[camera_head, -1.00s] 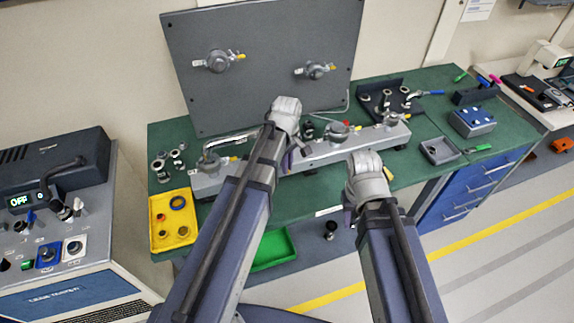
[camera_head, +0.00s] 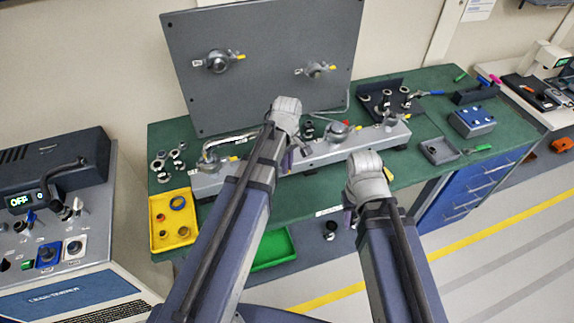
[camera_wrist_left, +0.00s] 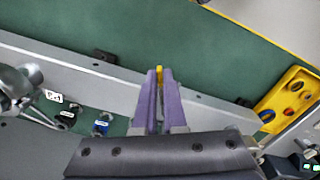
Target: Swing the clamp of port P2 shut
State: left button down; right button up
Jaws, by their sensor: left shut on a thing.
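My left gripper (camera_head: 287,160) is over the middle of the grey rail (camera_head: 318,152) on the green bench. In the left wrist view its purple fingers (camera_wrist_left: 160,88) are shut on a small yellow tip (camera_wrist_left: 160,73), which looks like a clamp handle's end. The clamp body and port under it are hidden by my gripper and arm. A neighbouring port with a metal clamp (camera_wrist_left: 20,85) has a small label that seems to read P3. It also shows in the head view (camera_head: 337,131). My right gripper (camera_head: 348,217) hangs in front of the bench; its fingertips are mostly hidden.
A yellow tray (camera_head: 160,240) lies at the front left. A grey upright panel (camera_head: 275,60) stands behind. Small fittings (camera_head: 308,130) lie behind the rail.

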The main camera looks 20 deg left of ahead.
pick_arm(q)
jog(key=shift+w, duration=0.1)
jog(key=w+n, duration=0.2)
jog(key=n, duration=0.1)
jog(key=w+d+n, duration=0.1)
jog(key=w+n, duration=0.1)
jog(key=w, duration=0.1)
jog(key=w+n, duration=0.3)
jog(key=shift+w+d+n, duration=0.2)
jog(key=shift+d+n, duration=0.1)
jog(key=shift+d, duration=0.05)
jog(key=shift+w+a+n, duration=0.15)
jog(key=shift+w+n, duration=0.4)
jog(key=shift+w+a+n, duration=0.15)
jog(key=shift+w+n, duration=0.35)
jog(key=shift+n, duration=0.05)
jog(key=shift+w+a+n, duration=0.25)
jog(key=shift+w+n, duration=0.2)
jog(key=shift+n, duration=0.15)
jog(key=shift+w+a+n, duration=0.25)
jog(key=shift+w+n, duration=0.2)
jog(key=shift+n, duration=0.15)
jog(key=c, duration=1)
grip_release()
